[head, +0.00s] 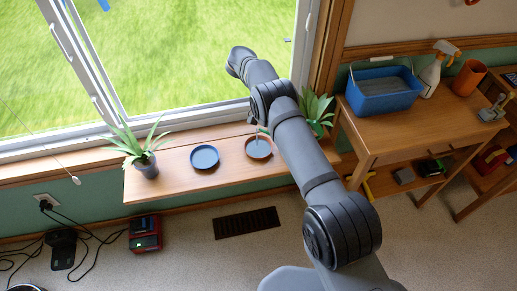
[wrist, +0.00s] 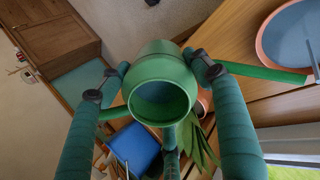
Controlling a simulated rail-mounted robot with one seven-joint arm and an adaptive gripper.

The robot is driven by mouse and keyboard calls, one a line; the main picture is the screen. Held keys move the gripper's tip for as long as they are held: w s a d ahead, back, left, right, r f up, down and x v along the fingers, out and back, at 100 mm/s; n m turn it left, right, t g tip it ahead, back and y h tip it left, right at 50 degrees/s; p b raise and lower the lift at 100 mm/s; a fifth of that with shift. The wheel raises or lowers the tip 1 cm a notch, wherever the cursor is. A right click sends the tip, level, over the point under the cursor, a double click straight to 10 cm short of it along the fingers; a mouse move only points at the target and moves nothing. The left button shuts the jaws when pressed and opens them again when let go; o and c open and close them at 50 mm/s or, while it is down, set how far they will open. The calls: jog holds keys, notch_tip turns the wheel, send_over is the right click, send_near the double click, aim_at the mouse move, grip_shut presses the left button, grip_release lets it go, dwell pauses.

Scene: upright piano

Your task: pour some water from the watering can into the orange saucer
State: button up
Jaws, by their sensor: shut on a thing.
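The green watering can (wrist: 164,62) is between the two fingers of my gripper (wrist: 152,78) in the wrist view. The gripper is shut on it. Its open round mouth faces the camera, and its thin green spout (wrist: 265,73) reaches right to the edge of the orange saucer (wrist: 262,48). The saucer's inside looks blue-grey, with a thin dark line across it; I cannot tell whether this is water. In the head view the orange saucer (head: 258,147) lies on the wooden sill shelf, left of my arm, with a small thin thing over it. My arm hides the gripper and can there.
A blue saucer (head: 205,157) and a potted plant (head: 144,160) stand left on the shelf (head: 180,178). Another plant (head: 316,108) is close behind my arm. At right a wooden table (head: 362,130) holds a blue tub (head: 384,90), spray bottle (head: 433,72) and orange pot (head: 468,78).

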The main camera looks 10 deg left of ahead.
jog(key=shift+w+d+p, duration=0.1)
jog(key=shift+d+p, duration=0.05)
jog(key=shift+p, duration=0.15)
jog(key=shift+f+y, duration=0.15)
jog(key=shift+y, duration=0.15)
jog(key=shift+d+f+p, duration=0.1)
jog(key=shift+f+p, duration=0.2)
jog(key=shift+p, duration=0.25)
jog(key=f+y+b, duration=0.2)
jog(key=f, duration=0.1)
jog(key=shift+s+d+f+t+b, duration=0.15)
jog(key=shift+s+t+b, duration=0.05)
jog(key=shift+t+b, duration=0.2)
jog(key=shift+f+y+b, duration=0.4)
jog(key=shift+y+b, duration=0.2)
jog(key=shift+y, duration=0.1)
notch_tip(320, 180, down, 3)
jog(key=y+b, duration=0.1)
jog(key=b, duration=0.4)
jog(key=shift+t+y, duration=0.4)
jog(key=y+b, duration=0.1)
jog(key=f+b, duration=0.1)
jog(key=b, duration=0.1)
jog(key=shift+w+a+f+y, duration=0.1)
jog(key=shift+a+f+y, duration=0.1)
jog(key=shift+a+y, duration=0.2)
jog(key=shift+r, duration=0.15)
